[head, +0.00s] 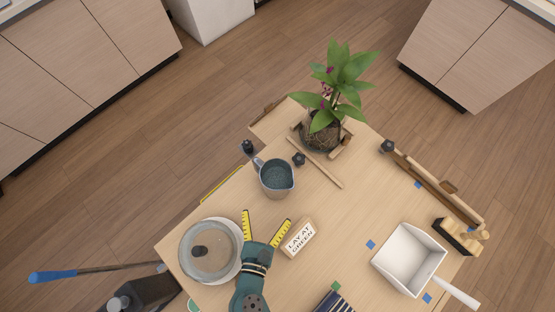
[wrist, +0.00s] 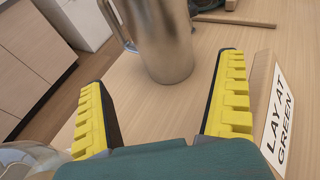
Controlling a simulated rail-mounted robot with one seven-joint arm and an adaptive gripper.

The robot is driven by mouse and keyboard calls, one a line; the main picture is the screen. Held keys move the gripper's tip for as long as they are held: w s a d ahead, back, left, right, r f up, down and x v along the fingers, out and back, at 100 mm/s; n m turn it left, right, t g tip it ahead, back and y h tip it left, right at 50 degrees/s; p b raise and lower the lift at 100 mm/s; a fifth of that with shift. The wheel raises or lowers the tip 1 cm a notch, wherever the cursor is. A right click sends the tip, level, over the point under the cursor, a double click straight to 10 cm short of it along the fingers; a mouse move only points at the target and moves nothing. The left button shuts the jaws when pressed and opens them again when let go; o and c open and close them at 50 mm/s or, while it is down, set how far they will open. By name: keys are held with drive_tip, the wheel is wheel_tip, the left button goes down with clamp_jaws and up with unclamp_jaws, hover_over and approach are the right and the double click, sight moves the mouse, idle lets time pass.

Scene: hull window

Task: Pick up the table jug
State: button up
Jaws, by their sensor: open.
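The table jug (head: 277,179) is a grey metal jug with a handle on its upper left side. It stands upright on the wooden table. In the wrist view the jug (wrist: 166,45) is ahead, its lower body showing beyond the fingertips and its top cut off by the frame. My gripper (head: 263,229) has yellow ribbed pads and is open and empty. In the wrist view the fingers (wrist: 160,95) stand wide apart, with the jug roughly between their directions but apart from them.
A block reading "LAY AT GREEN" (head: 298,237) lies close to my right finger. A glass-lidded round dish (head: 190,252) stands at left. A potted plant (head: 322,140), a wooden stick (head: 315,163) and dark knobs (head: 299,159) are beyond the jug. A white square pan (head: 409,260) sits at right.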

sight(272, 195)
drive_tip(key=x, duration=0.6)
drive_tip(key=shift+w+d+r, duration=0.1)
drive_tip(key=shift+w+r, duration=0.1)
drive_tip(key=shift+r, duration=0.1)
drive_tip(key=x, duration=0.6)
drive_tip(key=shift+s+d+f, duration=0.1)
drive_tip(key=shift+d+f, duration=0.05)
drive_tip(key=c, duration=1.1)
drive_tip(key=shift+r, duration=0.35)
